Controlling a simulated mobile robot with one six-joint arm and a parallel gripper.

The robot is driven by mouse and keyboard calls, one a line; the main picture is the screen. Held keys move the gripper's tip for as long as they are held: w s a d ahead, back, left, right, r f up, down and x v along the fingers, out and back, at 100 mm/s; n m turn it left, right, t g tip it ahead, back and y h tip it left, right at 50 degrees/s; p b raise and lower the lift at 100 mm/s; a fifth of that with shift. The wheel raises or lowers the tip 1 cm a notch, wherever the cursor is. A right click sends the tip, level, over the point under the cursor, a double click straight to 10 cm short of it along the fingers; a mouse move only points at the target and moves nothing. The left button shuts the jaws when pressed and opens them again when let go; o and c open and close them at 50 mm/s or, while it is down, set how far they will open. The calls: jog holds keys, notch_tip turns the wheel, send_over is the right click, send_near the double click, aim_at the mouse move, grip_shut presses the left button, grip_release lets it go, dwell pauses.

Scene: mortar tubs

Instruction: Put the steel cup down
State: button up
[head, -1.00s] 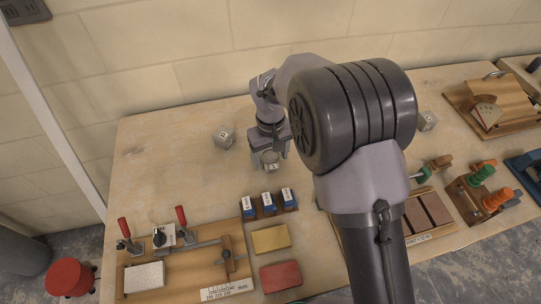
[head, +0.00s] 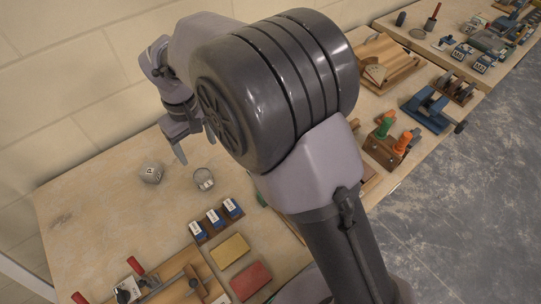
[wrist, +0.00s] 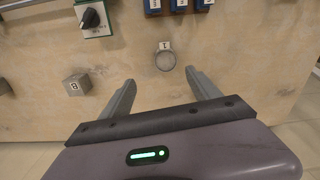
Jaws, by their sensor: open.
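The steel cup (head: 203,180) stands on the wooden bench top, behind the row of small blue blocks. It also shows in the wrist view (wrist: 166,62) as a round grey shape with a small white tag at its edge. My gripper (head: 195,146) is open and empty, up and behind the cup in the head view, with clear space between them. In the wrist view both fingers of my gripper (wrist: 160,78) are spread wide, and the cup lies beyond the gap between their tips. Nothing is between the fingers.
A grey lettered block (head: 151,173) stands left of the cup. In front are the blue blocks (head: 215,217), a yellow block (head: 230,251) and a red block (head: 250,281). A jig with red-handled clamps (head: 137,267) is front left. Bare bench lies around the cup.

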jog(key=s+d+r+m+t+y, duration=0.1)
jog(key=s+d+r+m, duration=0.15)
jog(key=d+r, duration=0.6)
jog(key=s+d+r+m+t+y, duration=0.15)
jog(key=d+r+m, duration=0.35)
jog(key=d, duration=0.6)
jog(key=s+d+r+m+t, duration=0.1)
jog(key=s+d+m+t, duration=0.2)
jog(key=s+d+m, duration=0.3)
jog(key=s+d, duration=0.4)
jog(key=s, duration=0.2)
jog(key=shift+s+d+h, duration=0.35)
jog(key=shift+s+d, duration=0.05)
jog(key=shift+m, duration=0.25)
